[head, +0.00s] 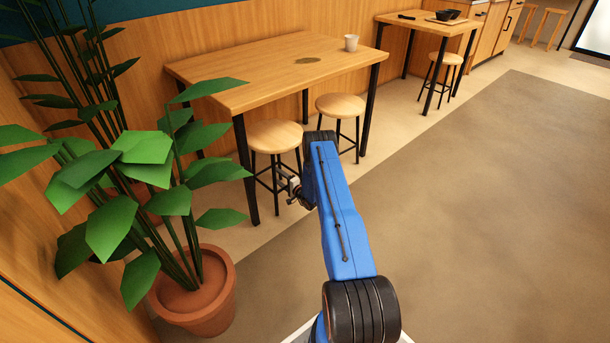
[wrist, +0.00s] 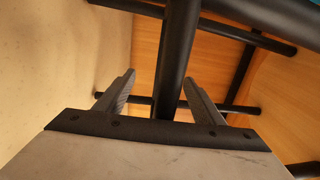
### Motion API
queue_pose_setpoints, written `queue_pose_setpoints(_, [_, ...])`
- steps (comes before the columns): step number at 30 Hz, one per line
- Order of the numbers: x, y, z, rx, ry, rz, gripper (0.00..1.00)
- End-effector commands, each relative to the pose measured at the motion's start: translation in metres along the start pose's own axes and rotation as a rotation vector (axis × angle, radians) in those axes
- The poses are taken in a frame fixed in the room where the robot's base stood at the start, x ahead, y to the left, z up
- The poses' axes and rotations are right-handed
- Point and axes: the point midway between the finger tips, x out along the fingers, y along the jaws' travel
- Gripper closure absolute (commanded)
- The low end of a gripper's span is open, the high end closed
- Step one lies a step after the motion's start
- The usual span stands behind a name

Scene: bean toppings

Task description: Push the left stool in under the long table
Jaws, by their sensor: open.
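The long table (head: 235,78) stands against the wood wall. The left stool (head: 275,136) has a round wooden seat and black legs. It stands upright at the table's front edge, just right of the near-left table leg; how far its seat reaches under the top is hard to tell. My gripper (head: 293,190) is low in front of this stool, at leg height, partly hidden by my blue arm. In the wrist view, its two fingers are apart with a black stool leg (wrist: 178,60) between them. I cannot tell whether they touch it.
The right stool (head: 340,105) stands close by at the same table edge. A potted plant (head: 205,300) spreads leaves at the left. A cup (head: 351,43) sits on the table. A smaller table (head: 425,22) with a stool is at the back. Open floor lies to the right.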

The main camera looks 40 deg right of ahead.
Motion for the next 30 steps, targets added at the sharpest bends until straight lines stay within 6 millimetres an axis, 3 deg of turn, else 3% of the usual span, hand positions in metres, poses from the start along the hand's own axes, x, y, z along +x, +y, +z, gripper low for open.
queue_pose_setpoints(8, [-0.004,0.0,0.0,0.0,0.0,0.0,0.38])
queue_pose_setpoints(30, [-0.076,0.0,-0.001,0.0,0.001,0.001,0.38])
